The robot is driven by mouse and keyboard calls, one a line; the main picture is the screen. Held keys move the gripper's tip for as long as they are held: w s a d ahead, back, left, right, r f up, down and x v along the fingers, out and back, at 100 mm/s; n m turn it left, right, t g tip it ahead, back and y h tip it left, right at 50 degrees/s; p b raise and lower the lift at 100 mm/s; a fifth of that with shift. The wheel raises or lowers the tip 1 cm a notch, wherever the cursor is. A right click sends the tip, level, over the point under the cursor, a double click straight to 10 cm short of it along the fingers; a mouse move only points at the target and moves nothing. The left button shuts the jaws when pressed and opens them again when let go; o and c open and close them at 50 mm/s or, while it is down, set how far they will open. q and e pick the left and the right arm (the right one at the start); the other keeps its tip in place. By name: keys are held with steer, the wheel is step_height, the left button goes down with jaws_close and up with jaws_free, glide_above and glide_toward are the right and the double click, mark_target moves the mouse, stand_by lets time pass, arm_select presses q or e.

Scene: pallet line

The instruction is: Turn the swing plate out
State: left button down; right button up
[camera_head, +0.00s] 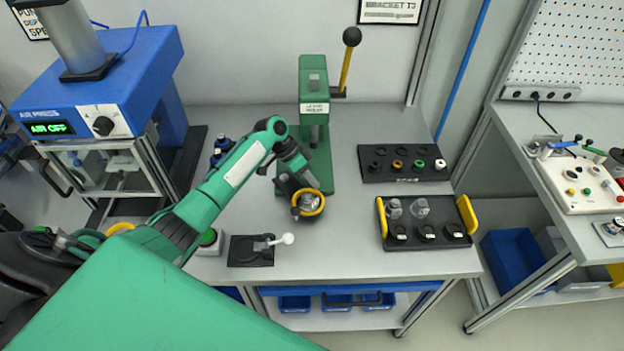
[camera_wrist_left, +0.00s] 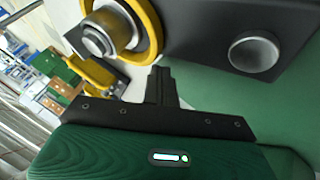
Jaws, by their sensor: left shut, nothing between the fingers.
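The green hand press (camera_head: 312,82) stands on the grey table, with a yellow lever at its upper right. Low at its front is a yellow ring around a steel part (camera_head: 310,201); I take the dark piece there for the swing plate, partly hidden by my gripper. In the left wrist view the yellow ring (camera_wrist_left: 154,28) is at the top, beside a dark plate (camera_wrist_left: 205,28) with a round steel knob (camera_wrist_left: 254,52). My left gripper (camera_head: 296,206) is beside the ring; its fingers (camera_wrist_left: 160,78) are shut and empty. Touching or apart, I cannot tell. My right gripper is not in view.
Right of the press are a black rack (camera_head: 370,175) with coloured rings and a yellow-handled tray (camera_head: 398,243). A black fixture (camera_head: 250,258) with a white-knobbed lever lies at the front edge. The blue air press (camera_head: 150,60) stands left. Table between press and tray is clear.

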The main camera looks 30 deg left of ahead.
arm_select(q)
steer(key=shift+a, duration=0.1)
steer(key=b+v, duration=0.3)
steer(key=v, duration=1)
steer(key=shift+a+r, duration=0.2)
steer(key=shift+r, duration=0.1)
